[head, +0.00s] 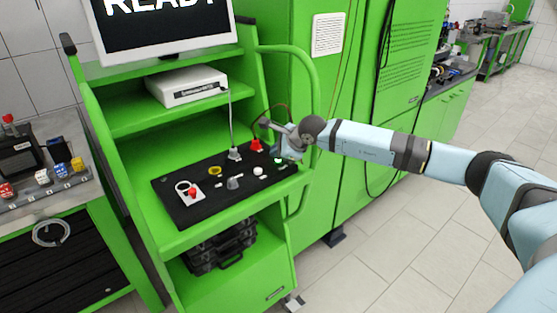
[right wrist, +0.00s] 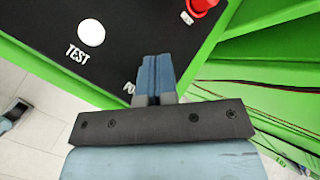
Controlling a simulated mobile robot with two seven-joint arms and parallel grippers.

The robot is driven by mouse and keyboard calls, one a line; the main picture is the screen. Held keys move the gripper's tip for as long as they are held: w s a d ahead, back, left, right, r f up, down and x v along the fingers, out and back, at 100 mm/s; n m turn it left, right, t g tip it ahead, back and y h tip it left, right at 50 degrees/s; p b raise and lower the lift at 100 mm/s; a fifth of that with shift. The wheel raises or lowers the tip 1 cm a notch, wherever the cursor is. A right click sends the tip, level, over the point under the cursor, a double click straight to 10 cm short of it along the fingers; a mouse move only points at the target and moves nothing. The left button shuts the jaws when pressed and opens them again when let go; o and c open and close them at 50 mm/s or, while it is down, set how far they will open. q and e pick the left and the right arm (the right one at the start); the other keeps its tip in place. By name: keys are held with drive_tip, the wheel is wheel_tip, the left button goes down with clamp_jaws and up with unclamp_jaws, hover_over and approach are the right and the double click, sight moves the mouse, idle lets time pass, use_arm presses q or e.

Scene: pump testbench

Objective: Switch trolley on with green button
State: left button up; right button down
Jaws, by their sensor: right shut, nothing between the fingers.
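The green trolley (head: 203,238) carries a black control panel (head: 205,203) on its middle shelf. A small lit green button (head: 278,160) shows near the panel's right end, just beside the tip of my right gripper (head: 281,157). In the right wrist view, my right gripper (right wrist: 157,75) is shut and empty, its fingers pointing at the panel. The fingers hide the green button there, and only the letters "PO" of a label show beside them. I cannot tell whether the fingertips touch the button. My left gripper is not in view.
A white TEST button (right wrist: 91,32) sits beside my fingers, and a red part (right wrist: 203,5) lies near the panel edge. A red knob (head: 193,192) is at the panel's left. The monitor (head: 165,28) reads READY. A green side rail (head: 316,85) rises close to my right wrist.

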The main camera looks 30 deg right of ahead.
sight(278, 162)
drive_tip(key=shift+r, duration=0.3)
wheel_tip(278, 162, up, 6)
drive_tip(key=shift+p, duration=0.85)
